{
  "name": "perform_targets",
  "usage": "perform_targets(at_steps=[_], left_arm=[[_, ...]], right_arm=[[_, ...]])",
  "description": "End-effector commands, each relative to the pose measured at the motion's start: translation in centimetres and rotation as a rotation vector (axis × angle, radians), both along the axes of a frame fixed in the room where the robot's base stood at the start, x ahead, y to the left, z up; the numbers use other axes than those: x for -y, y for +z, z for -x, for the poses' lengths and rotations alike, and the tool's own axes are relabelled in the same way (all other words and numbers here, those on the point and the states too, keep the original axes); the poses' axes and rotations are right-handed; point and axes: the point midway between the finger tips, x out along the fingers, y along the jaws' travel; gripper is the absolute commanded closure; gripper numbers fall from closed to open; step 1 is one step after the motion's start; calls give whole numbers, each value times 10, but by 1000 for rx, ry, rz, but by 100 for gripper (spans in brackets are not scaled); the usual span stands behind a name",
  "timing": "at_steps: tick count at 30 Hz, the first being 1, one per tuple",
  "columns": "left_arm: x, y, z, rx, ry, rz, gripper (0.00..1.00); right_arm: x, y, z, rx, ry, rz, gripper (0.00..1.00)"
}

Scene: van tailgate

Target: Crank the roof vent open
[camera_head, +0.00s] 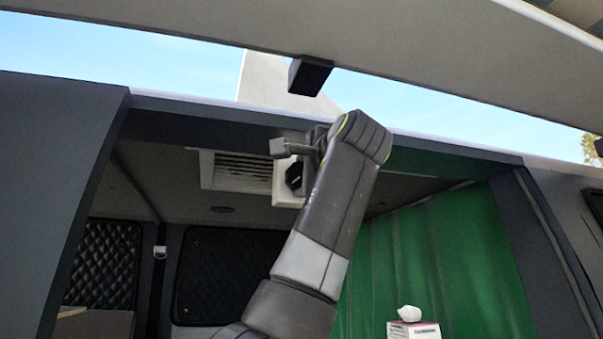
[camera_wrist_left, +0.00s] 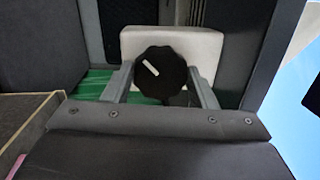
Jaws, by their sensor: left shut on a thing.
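The roof vent's slatted grille (camera_head: 238,170) is set in the van ceiling, left of my left arm. A white housing (camera_head: 284,190) beside it carries a black knob (camera_head: 294,176). In the left wrist view, the lobed black knob (camera_wrist_left: 160,74) with a white pointer mark sits on the pale housing (camera_wrist_left: 207,45). My left gripper (camera_wrist_left: 161,84) has one finger on each side of the knob and is shut on it. In the head view my left gripper (camera_head: 303,158) reaches up to the housing and partly hides it. My right gripper is not in view.
The raised tailgate (camera_head: 440,65) spans the top, with a black block (camera_head: 309,76) under it. A pale panel (camera_head: 272,85) stands above the roof edge. A green curtain (camera_head: 430,250) hangs right, behind a tissue box (camera_head: 412,329). Quilted dark panels line the back.

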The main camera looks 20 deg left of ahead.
Motion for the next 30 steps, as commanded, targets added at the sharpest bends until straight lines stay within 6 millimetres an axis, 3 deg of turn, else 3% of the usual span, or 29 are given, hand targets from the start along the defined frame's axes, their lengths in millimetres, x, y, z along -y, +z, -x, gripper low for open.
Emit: perform_targets(at_steps=[1, 15, 30], left_arm=[[-2, -7, -2, -36, 6, -34, 71], [-2, -6, -1, -266, 2, -373, 71], [-2, -5, -2, -378, 1, -538, 71]], right_arm=[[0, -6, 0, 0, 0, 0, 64], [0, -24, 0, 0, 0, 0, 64], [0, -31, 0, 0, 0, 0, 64]])
